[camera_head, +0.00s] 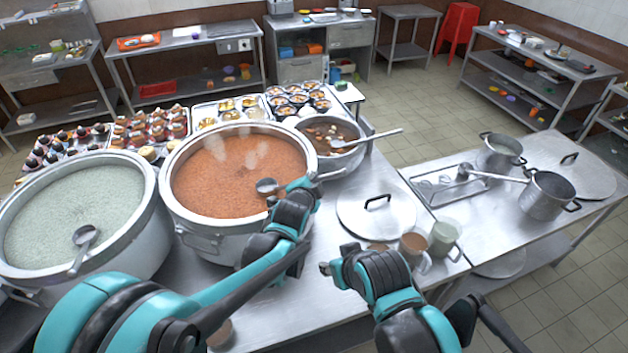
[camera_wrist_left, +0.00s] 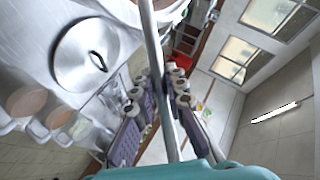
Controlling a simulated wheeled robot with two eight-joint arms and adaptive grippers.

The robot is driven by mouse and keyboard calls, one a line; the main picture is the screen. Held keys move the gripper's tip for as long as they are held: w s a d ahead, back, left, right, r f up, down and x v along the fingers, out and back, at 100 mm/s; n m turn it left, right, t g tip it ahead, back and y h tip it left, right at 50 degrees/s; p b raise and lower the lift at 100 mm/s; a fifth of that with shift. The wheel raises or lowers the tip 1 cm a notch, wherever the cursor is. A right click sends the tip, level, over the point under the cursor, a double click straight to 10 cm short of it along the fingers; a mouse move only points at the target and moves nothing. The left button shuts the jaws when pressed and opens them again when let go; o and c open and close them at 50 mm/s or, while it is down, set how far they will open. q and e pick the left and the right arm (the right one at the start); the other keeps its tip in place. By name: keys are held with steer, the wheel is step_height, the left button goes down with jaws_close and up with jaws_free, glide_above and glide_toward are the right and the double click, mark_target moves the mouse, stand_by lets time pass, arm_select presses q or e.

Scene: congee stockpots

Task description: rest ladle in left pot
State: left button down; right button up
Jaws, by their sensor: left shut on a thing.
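The left pot (camera_head: 150,231) is a wide steel stockpot of pale green congee. A ladle (camera_head: 84,238) lies at its near side, with its handle over the rim. The middle pot (camera_head: 205,240) holds orange-brown congee. Another ladle (camera_head: 267,186) has its bowl over that congee near the right side. My left gripper (camera_head: 296,190) is at that pot's right rim, shut on this ladle's handle. In the left wrist view the handle (camera_wrist_left: 155,60) runs between the finger pads. My right gripper (camera_head: 328,267) is over the counter, right of the middle pot; its finger opening is unclear.
A smaller pot (camera_head: 325,165) with a ladle stands behind on the right. A lid (camera_head: 376,212) lies on the counter, with cups (camera_head: 413,243) before it. Trays of small bowls line the back. Small pots (camera_head: 548,195) stand on the right table.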

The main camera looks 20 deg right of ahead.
arm_select(q)
steer(key=shift+f+b, duration=0.25)
steer(key=shift+b, duration=0.05)
steer(key=c, duration=1.5)
jaws_free()
steer(key=v, duration=1.2)
